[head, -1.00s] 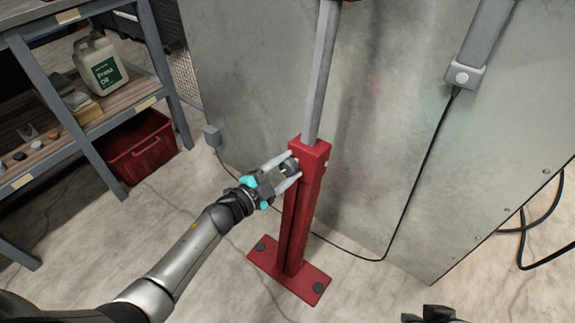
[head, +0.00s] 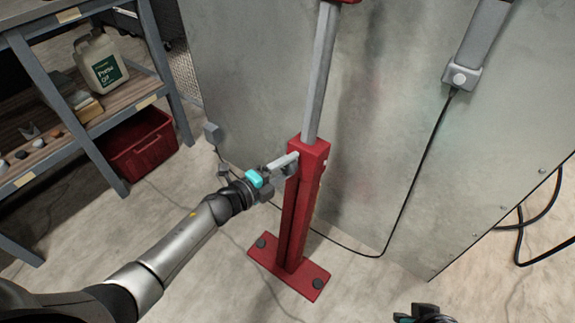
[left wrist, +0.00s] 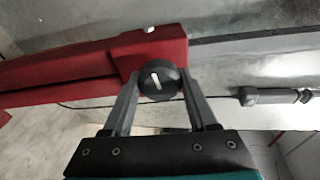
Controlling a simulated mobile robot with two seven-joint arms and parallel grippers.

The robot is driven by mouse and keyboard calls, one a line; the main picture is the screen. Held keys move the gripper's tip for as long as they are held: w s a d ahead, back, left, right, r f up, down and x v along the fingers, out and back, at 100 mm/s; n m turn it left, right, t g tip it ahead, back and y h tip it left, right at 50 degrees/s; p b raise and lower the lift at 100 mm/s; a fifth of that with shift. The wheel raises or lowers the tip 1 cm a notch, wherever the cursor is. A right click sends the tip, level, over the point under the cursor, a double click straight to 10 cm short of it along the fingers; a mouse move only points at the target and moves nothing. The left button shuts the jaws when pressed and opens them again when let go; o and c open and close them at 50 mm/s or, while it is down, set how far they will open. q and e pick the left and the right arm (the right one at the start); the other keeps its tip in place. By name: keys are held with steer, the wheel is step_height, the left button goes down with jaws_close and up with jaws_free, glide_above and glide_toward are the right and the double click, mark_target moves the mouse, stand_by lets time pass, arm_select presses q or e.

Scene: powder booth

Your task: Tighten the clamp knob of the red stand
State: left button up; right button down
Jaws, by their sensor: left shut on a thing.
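The red stand (head: 299,215) stands upright on its flat red base, with a grey post (head: 320,75) rising out of its top. In the left wrist view its red column (left wrist: 85,70) lies sideways across the picture. The clamp knob (left wrist: 158,79) is round and black with a white line mark. My left gripper (head: 290,163) is at the upper part of the column. In the left wrist view its fingers (left wrist: 160,82) are on either side of the knob, shut on it. In the head view the fingers hide the knob. Part of my right gripper (head: 425,314) shows at the bottom edge, its fingers unclear.
A large grey metal panel (head: 390,150) stands close behind the stand. A black cable (head: 412,195) hangs from a grey device (head: 463,75). At left is a shelf (head: 60,130) with a jug (head: 100,62) and a red crate (head: 140,145) near it. Floor in front is clear.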

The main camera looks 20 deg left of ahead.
steer(key=shift+a+f, duration=0.1)
stand_by(0.4)
arm_select(q)
steer(key=o, duration=1.4)
steer(key=shift+c, duration=0.2)
steer(key=shift+s, duration=0.1)
arm_select(e)
steer(key=shift+w+r, duration=0.1)
steer(key=shift+r, duration=0.1)
arm_select(q)
steer(key=shift+s+a+r, duration=0.1)
steer(key=shift+s+a, duration=0.1)
steer(key=shift+s, duration=0.1)
steer(key=p+v, duration=0.4)
steer(key=v, duration=1)
steer(key=shift+s+a+r+p, duration=0.1)
steer(key=shift+s+p, duration=0.05)
steer(key=shift+p, duration=0.2)
arm_select(e)
step_height(320, 180, down, 10)
steer(key=s+g, duration=0.1)
steer(key=s, duration=0.1)
steer(key=shift+s+d+r+g, duration=0.15)
steer(key=shift+s+d+g, duration=0.15)
steer(key=shift+s, duration=0.1)
